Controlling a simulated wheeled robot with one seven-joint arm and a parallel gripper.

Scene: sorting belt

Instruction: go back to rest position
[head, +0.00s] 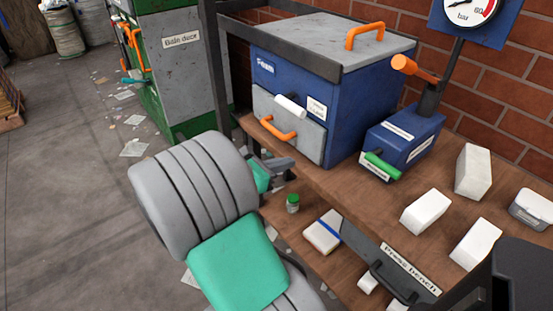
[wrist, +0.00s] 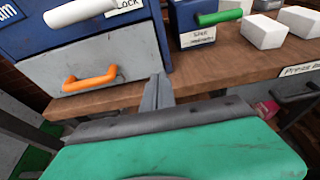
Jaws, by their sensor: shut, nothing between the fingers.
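My gripper (head: 284,163) is in front of the bench, close to its front edge and below the grey front panel (head: 290,124) of the blue foam press (head: 345,115). In the wrist view the grey fingers (wrist: 157,92) are together with nothing between them, and they overlap the wooden bench edge in the picture. They point toward the bench, to the right of the orange handle (wrist: 92,78) on the panel. I cannot tell whether the fingertips touch the bench. My grey and green arm hides part of the floor and lower shelf.
A blue box with a green lever (head: 382,165) and several white blocks (head: 426,211) stand on the bench top (head: 350,190). A green jar (head: 293,203) and a white pad with a blue band (head: 323,232) are on the lower shelf. The littered floor at left is mostly open.

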